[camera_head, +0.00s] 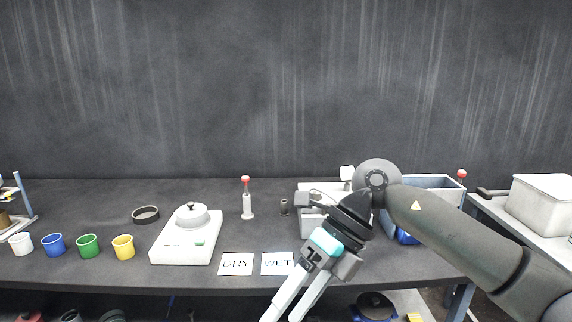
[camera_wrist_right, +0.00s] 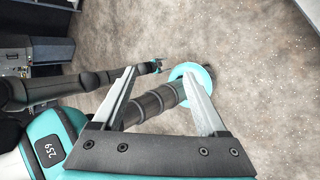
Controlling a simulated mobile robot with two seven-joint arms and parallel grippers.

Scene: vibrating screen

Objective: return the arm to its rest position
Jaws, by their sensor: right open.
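My right arm (camera_head: 455,232) comes in from the right in the head view, over the right part of the dark table. Its gripper (camera_head: 284,316) points down and to the left, in front of the table's front edge. In the right wrist view the two fingers of the gripper (camera_wrist_right: 162,92) stand apart with nothing between them but my own body and the floor behind.
On the dark table (camera_head: 110,190) stand several coloured cups (camera_head: 88,246), a white device (camera_head: 187,240), a red-topped bottle (camera_head: 247,202) and DRY (camera_head: 236,264) and WET (camera_head: 277,264) cards. Speckled floor (camera_wrist_right: 240,60) is open.

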